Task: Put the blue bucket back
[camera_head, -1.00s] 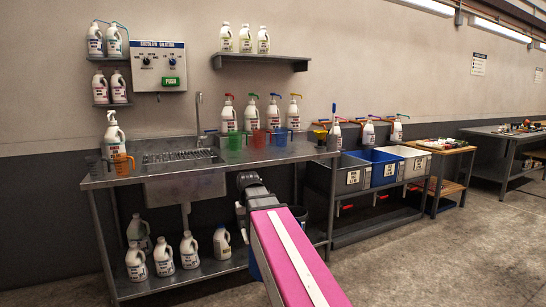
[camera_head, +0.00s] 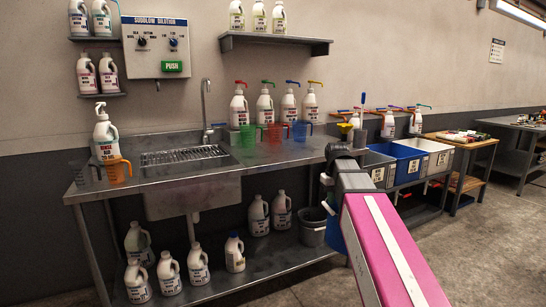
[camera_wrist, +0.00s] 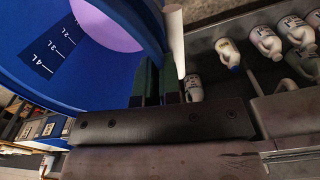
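The blue bucket (camera_wrist: 75,75) fills the upper left of the wrist view, with white litre marks inside it. A pale lilac disc shows inside; I cannot tell whether it is liquid or the bottom. My gripper (camera_wrist: 157,88) has its dark fingers close together at the bucket's rim, beside its white handle grip, and appears shut on the rim. In the head view only a strip of the blue bucket (camera_head: 335,236) shows, mostly hidden behind my arm, in front of the right end of the steel sink bench (camera_head: 165,205).
A grey bucket (camera_head: 312,226) stands on the bench's lower shelf (camera_head: 265,262), close left of the blue bucket. Several white bottles share that shelf. Coloured jugs stand on top. Right are a blue bin (camera_head: 408,171) and a white bin (camera_head: 441,163). Floor at right is clear.

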